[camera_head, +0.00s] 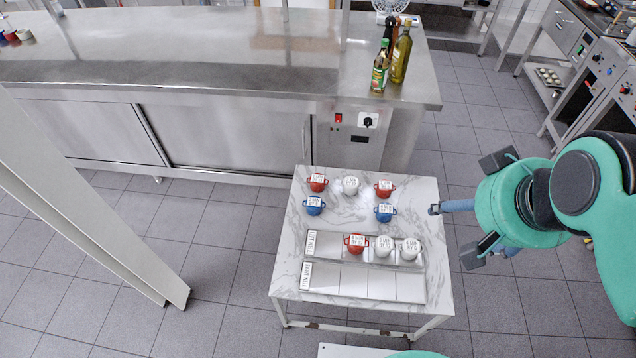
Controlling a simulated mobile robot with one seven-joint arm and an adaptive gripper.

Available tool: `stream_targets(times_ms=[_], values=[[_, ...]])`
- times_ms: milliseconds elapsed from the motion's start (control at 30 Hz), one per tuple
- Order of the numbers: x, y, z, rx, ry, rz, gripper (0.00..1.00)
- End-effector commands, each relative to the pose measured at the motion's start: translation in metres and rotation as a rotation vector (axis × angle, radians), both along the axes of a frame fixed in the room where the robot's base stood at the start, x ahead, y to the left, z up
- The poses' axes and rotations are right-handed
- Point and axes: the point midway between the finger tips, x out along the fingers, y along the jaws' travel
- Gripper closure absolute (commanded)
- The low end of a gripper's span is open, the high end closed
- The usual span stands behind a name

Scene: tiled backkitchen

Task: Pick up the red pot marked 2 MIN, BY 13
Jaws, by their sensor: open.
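Three red pots with white labels are on a small marble-topped table (287,262). One red pot (317,185) stands at the back left and another red pot (384,190) at the back right. A third red pot (354,247) stands on the upper long tray (324,247), left of two white pots. The labels are too small to read surely, so I cannot tell which is 2 MIN, BY 13. My gripper (490,208) is open, right of the table and apart from all pots. My wrist partly hides it.
A lower tray (335,281) looks empty. A steel counter (230,60) with bottles (401,58) lies behind.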

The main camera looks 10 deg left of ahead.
Motion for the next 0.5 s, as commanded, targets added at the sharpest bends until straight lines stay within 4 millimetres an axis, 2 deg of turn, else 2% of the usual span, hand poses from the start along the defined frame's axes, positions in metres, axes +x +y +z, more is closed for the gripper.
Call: stream_targets(times_ms=[267, 367, 500], values=[[0.003, 0.001, 0.001, 0.001, 0.001, 0.005, 0.22], [0.010, 0.004, 0.002, 0.003, 0.004, 0.018, 0.22], [0.029, 0.011, 0.005, 0.008, 0.011, 0.049, 0.22]])
